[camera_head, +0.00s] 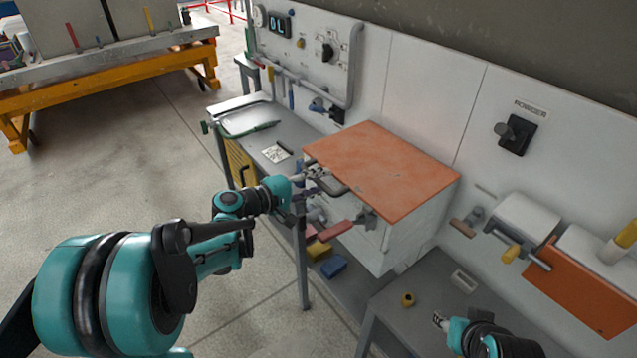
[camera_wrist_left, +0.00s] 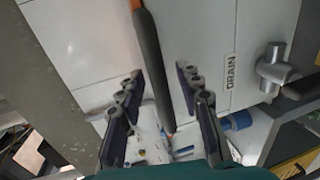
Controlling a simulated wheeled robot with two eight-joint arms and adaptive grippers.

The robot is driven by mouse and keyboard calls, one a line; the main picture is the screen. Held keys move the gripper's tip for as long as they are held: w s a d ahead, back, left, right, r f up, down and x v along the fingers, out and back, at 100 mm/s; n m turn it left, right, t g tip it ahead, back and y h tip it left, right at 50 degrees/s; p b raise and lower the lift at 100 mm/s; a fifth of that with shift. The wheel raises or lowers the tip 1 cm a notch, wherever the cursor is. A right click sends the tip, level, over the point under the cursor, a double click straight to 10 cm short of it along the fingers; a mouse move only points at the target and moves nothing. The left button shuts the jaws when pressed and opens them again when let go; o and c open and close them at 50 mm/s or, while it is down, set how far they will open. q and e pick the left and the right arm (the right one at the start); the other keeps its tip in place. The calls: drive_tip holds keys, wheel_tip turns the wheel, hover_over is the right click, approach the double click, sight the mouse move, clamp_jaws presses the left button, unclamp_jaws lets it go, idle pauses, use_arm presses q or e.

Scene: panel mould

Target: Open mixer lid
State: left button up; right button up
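The mixer is a white box (camera_head: 405,245) with a flat orange lid (camera_head: 385,168), which lies level on top. A dark bar handle (camera_head: 331,183) sticks out at the lid's left edge. My left gripper (camera_head: 314,188) is at this handle. In the left wrist view, the dark handle (camera_wrist_left: 147,45) runs between the two spread fingers of my left gripper (camera_wrist_left: 160,80), with gaps on both sides. The fingers do not close on it. My right gripper (camera_head: 440,320) is low at the right, over the grey bench, away from the lid; its finger opening is too small to judge.
A yellow ring-like part (camera_head: 407,299) lies on the right bench (camera_head: 385,310). The wall panel stands behind the lid.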

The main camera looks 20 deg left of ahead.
use_arm(q)
clamp_jaws()
drive_tip(key=shift+r, duration=0.1)
